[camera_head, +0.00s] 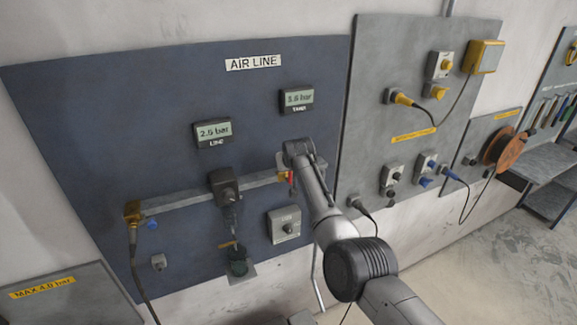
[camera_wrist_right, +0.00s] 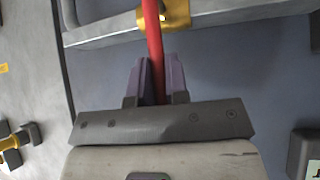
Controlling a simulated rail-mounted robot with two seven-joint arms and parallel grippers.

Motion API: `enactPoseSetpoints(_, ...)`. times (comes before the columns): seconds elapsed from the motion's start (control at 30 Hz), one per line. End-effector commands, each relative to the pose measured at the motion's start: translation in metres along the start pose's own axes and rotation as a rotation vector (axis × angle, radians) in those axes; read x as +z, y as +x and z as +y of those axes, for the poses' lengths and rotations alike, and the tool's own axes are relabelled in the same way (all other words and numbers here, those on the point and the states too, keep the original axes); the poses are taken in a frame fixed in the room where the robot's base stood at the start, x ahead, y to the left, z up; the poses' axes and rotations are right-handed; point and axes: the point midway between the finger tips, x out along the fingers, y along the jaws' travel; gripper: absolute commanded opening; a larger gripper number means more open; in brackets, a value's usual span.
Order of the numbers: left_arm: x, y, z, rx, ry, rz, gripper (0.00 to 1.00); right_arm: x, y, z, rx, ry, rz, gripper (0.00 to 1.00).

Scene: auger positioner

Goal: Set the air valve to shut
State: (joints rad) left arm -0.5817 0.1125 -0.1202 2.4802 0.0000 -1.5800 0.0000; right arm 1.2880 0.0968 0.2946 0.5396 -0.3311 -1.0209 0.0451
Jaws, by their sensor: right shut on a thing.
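The air valve has a brass body (camera_wrist_right: 178,14) on the grey pipe and a red lever (camera_wrist_right: 154,45). In the right wrist view the lever lies across the line of the pipe. My right gripper (camera_wrist_right: 154,78) is shut on the red lever, with a purple-grey finger on each side of it. In the head view a bit of the red lever (camera_head: 291,178) shows at the pipe's right end, and my right arm hides much of the valve. The line display (camera_head: 213,132) reads about 2.0 bar. My left gripper is not in view.
The blue air line panel (camera_head: 110,120) also carries a tank display (camera_head: 297,98), a dark regulator (camera_head: 223,185) and a grey knob box (camera_head: 284,223) below the pipe (camera_head: 180,197). A grey panel (camera_head: 380,60) with yellow and blue plugs and hanging cables stands to the right.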

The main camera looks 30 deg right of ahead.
Motion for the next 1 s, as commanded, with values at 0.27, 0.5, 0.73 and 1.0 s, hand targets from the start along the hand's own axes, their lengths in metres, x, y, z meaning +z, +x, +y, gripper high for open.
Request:
enactPoseSetpoints(0.27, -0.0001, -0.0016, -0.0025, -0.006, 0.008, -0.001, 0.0, -0.0006, 0.0027, 0.0029, -0.033, 0.033, -0.01, 0.0)
enactPoseSetpoints(0.5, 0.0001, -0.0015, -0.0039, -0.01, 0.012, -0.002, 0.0, -0.0001, 0.0034, 0.0035, -0.036, 0.037, -0.011, 0.0)
enactPoseSetpoints(0.73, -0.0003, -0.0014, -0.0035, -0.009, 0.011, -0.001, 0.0, 0.0003, 0.0038, 0.0038, -0.035, 0.037, -0.011, 0.2)
enactPoseSetpoints(1.0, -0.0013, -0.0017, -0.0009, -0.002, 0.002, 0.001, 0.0, -0.0006, 0.0029, 0.0035, -0.034, 0.035, -0.01, 0.4)
